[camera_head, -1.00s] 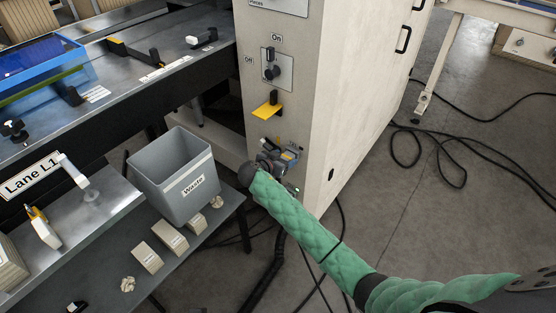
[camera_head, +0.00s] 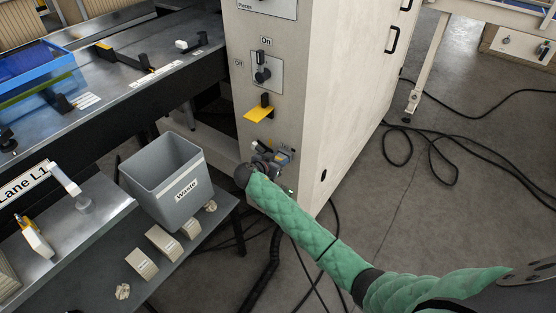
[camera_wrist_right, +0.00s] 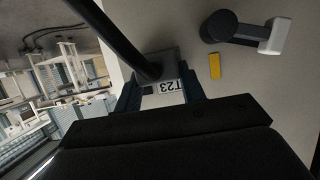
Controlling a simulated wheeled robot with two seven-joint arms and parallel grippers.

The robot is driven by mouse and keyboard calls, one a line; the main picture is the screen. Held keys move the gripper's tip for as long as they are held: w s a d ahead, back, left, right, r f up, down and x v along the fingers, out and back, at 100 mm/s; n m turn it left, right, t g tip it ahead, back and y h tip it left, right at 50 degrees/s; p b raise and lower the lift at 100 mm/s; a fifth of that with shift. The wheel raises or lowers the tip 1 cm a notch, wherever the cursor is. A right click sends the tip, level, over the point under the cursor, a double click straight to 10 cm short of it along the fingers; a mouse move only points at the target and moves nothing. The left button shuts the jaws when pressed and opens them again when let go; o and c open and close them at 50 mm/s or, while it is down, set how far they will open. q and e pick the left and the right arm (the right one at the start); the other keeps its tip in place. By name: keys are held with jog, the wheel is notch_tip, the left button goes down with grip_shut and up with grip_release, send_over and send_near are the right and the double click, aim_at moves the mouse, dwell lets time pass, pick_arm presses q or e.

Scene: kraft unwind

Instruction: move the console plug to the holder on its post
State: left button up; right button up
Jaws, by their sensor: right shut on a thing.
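The console plug (camera_wrist_right: 158,66) is a grey block on a thick black cable in the right wrist view, with an upside-down "T23" label. The blue fingers of my right gripper (camera_wrist_right: 161,92) are shut on it from both sides. In the head view my right gripper (camera_head: 268,157) is low on the console's front face, largely hidden by my wrist. A dark round post (camera_wrist_right: 219,26) with a pale block (camera_wrist_right: 275,36) stands to the right of the plug in the wrist view. I cannot tell whether this is the holder. My left gripper is not in view.
The pale console cabinet (camera_head: 340,100) carries a rotary switch (camera_head: 262,75) and a yellow tab (camera_head: 258,114) above my gripper. A grey waste bin (camera_head: 166,181) stands on the low bench to the left. Black cables (camera_head: 440,150) lie on the floor at right.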

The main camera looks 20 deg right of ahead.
jog(key=shift+a, duration=0.15)
jog(key=shift+s+a, duration=0.95)
jog(key=shift+a, duration=0.2)
jog(key=shift+s+a, duration=0.9)
jog(key=shift+a, duration=0.2)
jog(key=shift+s, duration=0.1)
